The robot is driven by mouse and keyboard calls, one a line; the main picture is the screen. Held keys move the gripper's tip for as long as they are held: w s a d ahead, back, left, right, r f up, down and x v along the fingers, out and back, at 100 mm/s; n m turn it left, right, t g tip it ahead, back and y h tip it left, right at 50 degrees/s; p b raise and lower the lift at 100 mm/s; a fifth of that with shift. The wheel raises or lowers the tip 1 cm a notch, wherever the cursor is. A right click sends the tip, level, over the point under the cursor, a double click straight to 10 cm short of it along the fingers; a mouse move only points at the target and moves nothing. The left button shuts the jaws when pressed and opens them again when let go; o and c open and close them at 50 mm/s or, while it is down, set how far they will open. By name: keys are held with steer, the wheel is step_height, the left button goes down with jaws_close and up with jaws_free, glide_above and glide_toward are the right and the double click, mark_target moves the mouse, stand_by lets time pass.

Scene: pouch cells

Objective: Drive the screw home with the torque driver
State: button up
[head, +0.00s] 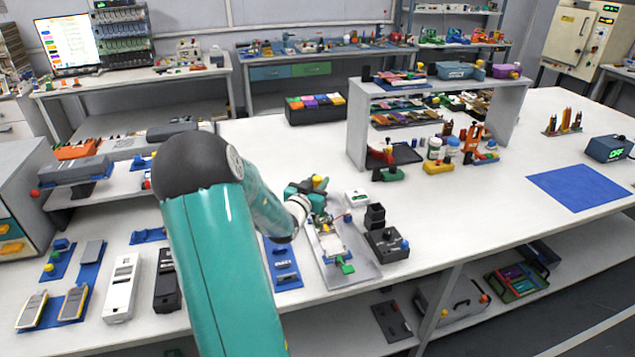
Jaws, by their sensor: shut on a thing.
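My gripper (314,195) is over the far left part of a grey work plate (364,272) on the white bench. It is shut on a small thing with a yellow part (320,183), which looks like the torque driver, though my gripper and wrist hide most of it. The plate bears a pale flat piece (331,243) and a green clamp-like part (346,266) at its near end. I cannot make out the screw, nor whether the driver's tip touches anything.
A blue mat (282,268) with tools lies left. A shelf unit (355,125) stands behind. The bench's middle right is clear, with a blue sheet (580,187) farther right.

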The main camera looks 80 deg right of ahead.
steer(key=shift+f, duration=0.55)
stand_by(2.1)
steer(key=shift+r, duration=3.65)
steer(key=shift+s, duration=0.1)
